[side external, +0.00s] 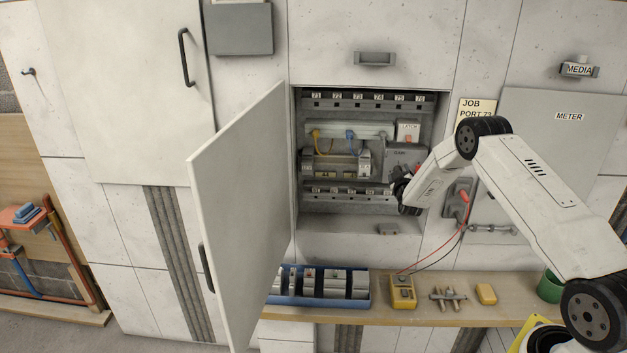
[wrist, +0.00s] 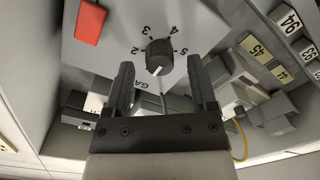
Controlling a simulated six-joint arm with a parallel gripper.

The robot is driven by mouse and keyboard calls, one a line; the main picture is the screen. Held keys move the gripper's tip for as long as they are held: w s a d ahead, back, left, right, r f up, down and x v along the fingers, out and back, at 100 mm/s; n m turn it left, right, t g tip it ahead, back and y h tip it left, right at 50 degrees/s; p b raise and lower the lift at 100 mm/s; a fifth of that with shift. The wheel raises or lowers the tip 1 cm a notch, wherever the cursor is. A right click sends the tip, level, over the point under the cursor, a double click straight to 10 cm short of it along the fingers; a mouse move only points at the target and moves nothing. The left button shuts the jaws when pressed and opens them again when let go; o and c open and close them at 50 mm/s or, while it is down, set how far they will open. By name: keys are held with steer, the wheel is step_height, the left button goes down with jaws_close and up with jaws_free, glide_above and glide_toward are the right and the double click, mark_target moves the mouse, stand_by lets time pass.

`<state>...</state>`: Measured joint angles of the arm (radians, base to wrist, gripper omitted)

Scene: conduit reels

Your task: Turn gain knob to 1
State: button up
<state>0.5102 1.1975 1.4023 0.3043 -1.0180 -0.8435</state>
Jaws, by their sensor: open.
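The gain knob (wrist: 160,57) is a small dark knob on a grey panel (wrist: 205,28). Its dial has numbers around it; 2, 3, 4 and 5 are readable. A white mark on the knob faces the lower part of the wrist view; I cannot tell which number it meets. My gripper (wrist: 160,66) is open, with one finger on each side of the knob and visible gaps between. In the side external view, the GAIN panel (side external: 398,155) sits inside the open cabinet, and my gripper (side external: 400,190) is in front of its lower part, hiding the knob.
The open cabinet door (side external: 240,210) stands left. A shelf (side external: 520,310) below holds a blue tray (side external: 315,302) and a yellow meter (side external: 402,292) with red and black leads hanging near my arm.

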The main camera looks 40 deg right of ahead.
steer(key=v, duration=0.7)
stand_by(0.3)
steer(key=shift+s+a, duration=0.1)
steer(key=s+a+r+n+g+y, duration=0.15)
steer(key=a+y, duration=0.35)
steer(key=a, duration=0.5)
steer(key=s+a+r+m+g+y, duration=0.1)
steer(key=a+r+y, duration=0.25)
steer(key=a, duration=0.55)
steer(key=s+a+g+y, duration=0.2)
steer(key=s+a, duration=0.4)
steer(key=s, duration=0.4)
steer(key=s+a+r+g+y, duration=0.1)
steer(key=s+a+g, duration=0.4)
steer(key=s, duration=0.6)
steer(key=shift+a+r+y, duration=0.3)
steer(key=shift+a+y, duration=0.05)
steer(key=shift+a, duration=0.65)
